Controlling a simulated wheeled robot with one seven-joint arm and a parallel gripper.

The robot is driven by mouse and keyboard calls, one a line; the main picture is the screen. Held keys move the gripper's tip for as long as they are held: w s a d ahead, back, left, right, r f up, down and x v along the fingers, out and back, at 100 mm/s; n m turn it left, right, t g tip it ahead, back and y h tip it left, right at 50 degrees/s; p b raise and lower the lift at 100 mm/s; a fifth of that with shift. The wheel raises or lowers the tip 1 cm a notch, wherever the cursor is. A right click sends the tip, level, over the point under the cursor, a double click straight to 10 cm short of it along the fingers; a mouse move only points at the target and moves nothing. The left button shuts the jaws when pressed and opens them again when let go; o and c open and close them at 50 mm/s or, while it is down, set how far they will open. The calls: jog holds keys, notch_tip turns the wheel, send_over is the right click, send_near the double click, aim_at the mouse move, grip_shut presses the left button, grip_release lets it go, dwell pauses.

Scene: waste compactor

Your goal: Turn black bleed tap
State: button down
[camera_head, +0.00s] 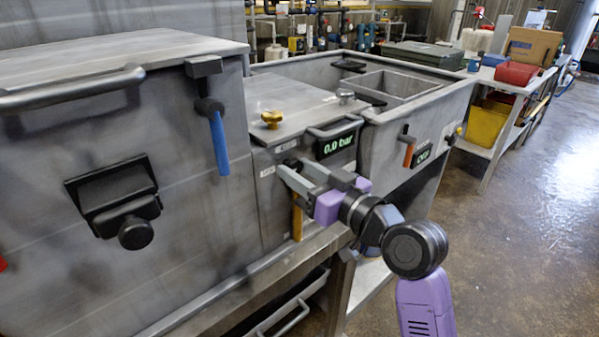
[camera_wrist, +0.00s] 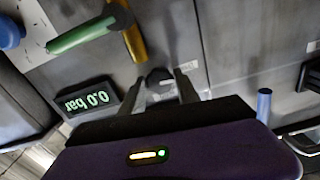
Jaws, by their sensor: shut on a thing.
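The black bleed tap (camera_wrist: 159,77) is a small dark knob on the grey metal front panel. In the wrist view it sits between the two fingers of my gripper (camera_wrist: 162,84), which are closed around it.
A display (camera_head: 335,145) reading 0.0 bar is above my gripper. A yellow handle (camera_head: 297,222) hangs just below it. A blue-handled lever (camera_head: 219,143) is to the left, an orange-handled one (camera_head: 408,153) to the right. A green handle (camera_wrist: 82,36) shows in the wrist view.

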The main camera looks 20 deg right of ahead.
jog(key=c, duration=0.9)
grip_release()
jog(key=v, duration=0.8)
jog(key=shift+w, duration=0.1)
